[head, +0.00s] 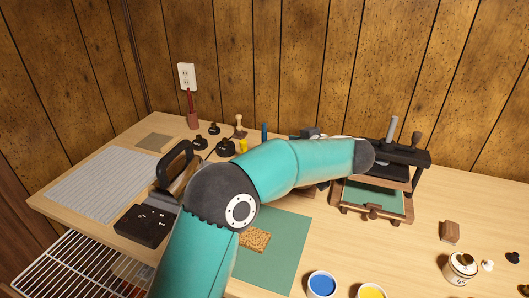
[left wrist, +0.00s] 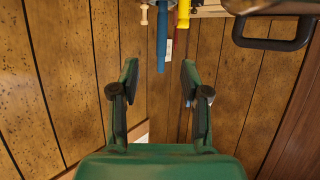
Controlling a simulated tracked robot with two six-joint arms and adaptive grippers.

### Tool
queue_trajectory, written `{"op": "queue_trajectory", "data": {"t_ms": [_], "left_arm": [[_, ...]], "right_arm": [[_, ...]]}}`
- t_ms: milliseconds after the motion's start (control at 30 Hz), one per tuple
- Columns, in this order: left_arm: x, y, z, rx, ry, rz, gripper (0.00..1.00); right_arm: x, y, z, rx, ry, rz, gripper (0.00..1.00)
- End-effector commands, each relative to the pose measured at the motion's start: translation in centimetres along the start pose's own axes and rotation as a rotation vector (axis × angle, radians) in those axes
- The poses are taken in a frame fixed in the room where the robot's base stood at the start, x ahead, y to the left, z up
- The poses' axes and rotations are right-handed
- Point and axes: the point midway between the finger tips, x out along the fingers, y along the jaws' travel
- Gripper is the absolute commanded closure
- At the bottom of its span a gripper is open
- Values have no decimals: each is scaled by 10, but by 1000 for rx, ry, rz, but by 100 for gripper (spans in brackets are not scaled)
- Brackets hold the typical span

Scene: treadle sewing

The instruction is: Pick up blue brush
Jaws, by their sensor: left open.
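The blue brush (head: 264,131) shows in the head view as a short upright blue handle at the back of the table, just above my teal arm. In the left wrist view the blue brush (left wrist: 162,38) hangs down from the top, in line with the gap between my fingers and beyond their tips. My left gripper (left wrist: 160,75) is open and empty, with its two fingers apart. In the head view my forearm hides most of this gripper, and the lower part of the brush is also covered. My right gripper is not in view.
A yellow-handled item (head: 243,146), a wooden stamp (head: 239,124) and a red-handled brush (head: 190,104) stand nearby. A black handle (left wrist: 274,42) shows at the wrist view's upper right. A black press (head: 400,155) stands right. Blue (head: 321,284) and yellow (head: 371,292) pots stand in front.

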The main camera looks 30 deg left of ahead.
Motion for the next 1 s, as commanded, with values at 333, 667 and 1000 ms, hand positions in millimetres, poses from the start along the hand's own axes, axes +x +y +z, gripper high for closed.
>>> {"op": "queue_trajectory", "data": {"t_ms": [333, 667, 1000], "left_arm": [[58, 0, 1, 1, 0, 0, 54], [83, -1, 3, 1, 1, -1, 54], [113, -1, 2, 1, 1, 3, 54]], "right_arm": [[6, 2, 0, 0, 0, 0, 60], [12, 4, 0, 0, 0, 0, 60], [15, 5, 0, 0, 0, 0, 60]]}}
